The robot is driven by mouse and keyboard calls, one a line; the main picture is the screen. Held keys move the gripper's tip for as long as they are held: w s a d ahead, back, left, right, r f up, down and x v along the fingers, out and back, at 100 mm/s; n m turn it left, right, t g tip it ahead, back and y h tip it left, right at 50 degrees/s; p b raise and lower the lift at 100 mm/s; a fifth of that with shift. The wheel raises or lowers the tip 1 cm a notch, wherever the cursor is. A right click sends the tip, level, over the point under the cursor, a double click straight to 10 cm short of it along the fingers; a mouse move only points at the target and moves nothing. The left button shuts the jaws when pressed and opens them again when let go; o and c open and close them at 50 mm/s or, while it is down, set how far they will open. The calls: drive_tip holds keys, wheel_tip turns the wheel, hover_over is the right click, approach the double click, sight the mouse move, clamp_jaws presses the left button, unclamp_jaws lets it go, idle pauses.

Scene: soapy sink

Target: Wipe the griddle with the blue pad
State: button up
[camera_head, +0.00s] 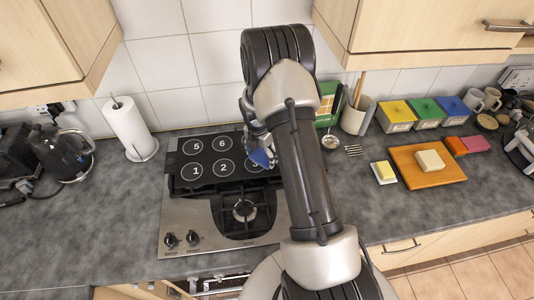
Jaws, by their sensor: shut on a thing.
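The griddle (207,181) is a black plate with numbered white circles, lying over the back part of the steel hob. Circles 1, 2, 5 and 6 show clearly; the right side is partly hidden by my arm. My gripper (259,148) is over the griddle's right part, mostly hidden behind my arm. It is shut on the blue pad (262,158), whose blue corner shows beside circle 3. I cannot tell whether the pad touches the griddle.
A burner (244,210) and knobs (181,239) are in front of the griddle. A paper towel roll (129,127) and a kettle (62,153) stand left. Right are a utensil pot (356,117), a wooden board (441,174), a yellow sponge (385,171) and coloured boxes (424,111).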

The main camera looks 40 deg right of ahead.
sight(206, 167)
drive_tip(key=shift+w+a, duration=0.5)
drive_tip(key=shift+a, duration=0.6)
drive_tip(key=shift+w+a, duration=0.55)
drive_tip(key=shift+a, duration=0.5)
drive_tip(key=shift+w+a, duration=0.5)
drive_tip(key=shift+a, duration=0.6)
drive_tip(key=shift+w+a+f+b, duration=0.1)
drive_tip(key=shift+w+a+b, duration=0.25)
drive_tip(key=shift+a, duration=0.7)
drive_tip(key=shift+w+a+f+b, duration=0.15)
drive_tip(key=shift+w+a, duration=0.4)
drive_tip(key=shift+a, duration=0.45)
drive_tip(key=shift+w+a+r, duration=0.1)
drive_tip(key=shift+w+a, duration=0.35)
drive_tip(key=shift+a, duration=0.45)
drive_tip(key=shift+w+a+r, duration=0.1)
drive_tip(key=shift+w+a, duration=0.35)
drive_tip(key=shift+a, duration=0.4)
drive_tip(key=shift+w+a+r, duration=0.1)
drive_tip(key=shift+w+a, duration=0.35)
drive_tip(key=shift+a, duration=0.45)
drive_tip(key=shift+w+a+f+b, duration=0.1)
drive_tip(key=shift+w+a+b, duration=0.25)
drive_tip(key=shift+a, duration=0.4)
drive_tip(key=shift+w+a+b, duration=0.25)
drive_tip(key=shift+w+a, duration=0.15)
drive_tip(key=shift+a, duration=0.35)
drive_tip(key=shift+r+p, duration=1.9)
drive_tip(key=shift+r, duration=1.1)
